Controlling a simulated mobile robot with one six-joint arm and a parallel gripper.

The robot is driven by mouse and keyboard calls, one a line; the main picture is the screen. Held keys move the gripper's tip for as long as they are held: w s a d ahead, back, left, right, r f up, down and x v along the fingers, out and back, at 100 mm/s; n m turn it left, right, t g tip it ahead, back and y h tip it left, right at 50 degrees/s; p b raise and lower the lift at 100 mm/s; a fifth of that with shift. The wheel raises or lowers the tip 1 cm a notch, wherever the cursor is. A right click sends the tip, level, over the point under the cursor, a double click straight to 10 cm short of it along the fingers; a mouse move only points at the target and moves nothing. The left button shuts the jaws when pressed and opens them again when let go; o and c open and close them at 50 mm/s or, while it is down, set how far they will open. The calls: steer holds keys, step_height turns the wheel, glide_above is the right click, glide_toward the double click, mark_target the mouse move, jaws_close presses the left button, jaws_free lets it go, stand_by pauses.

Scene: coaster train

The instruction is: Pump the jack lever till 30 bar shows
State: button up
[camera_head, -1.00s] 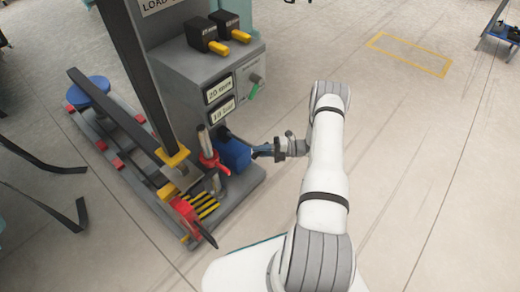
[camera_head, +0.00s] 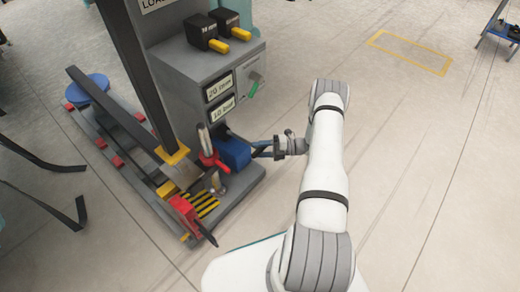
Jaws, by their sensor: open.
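The blue pump body (camera_head: 234,153) sits on the grey base at the foot of the machine. A silver rod (camera_head: 204,139) stands almost upright from a red part (camera_head: 213,160) on its left; I cannot tell for sure which part is the jack lever. My gripper (camera_head: 257,150) is open beside the right side of the blue body, pointing left. Whether its fingers touch anything is too small to tell. The lower display (camera_head: 222,108) appears to read 10 bar. The upper display (camera_head: 219,87) appears to read 20 mm.
A dark post (camera_head: 140,80) and a long rail frame (camera_head: 115,160) stand left of the pump. A red block (camera_head: 184,212) lies at the front of the base, near yellow-black stripes (camera_head: 205,204).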

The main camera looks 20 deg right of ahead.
steer(key=p+v, duration=0.1)
steer(key=v, duration=0.7)
steer(key=shift+w+a, duration=0.1)
stand_by(1.3)
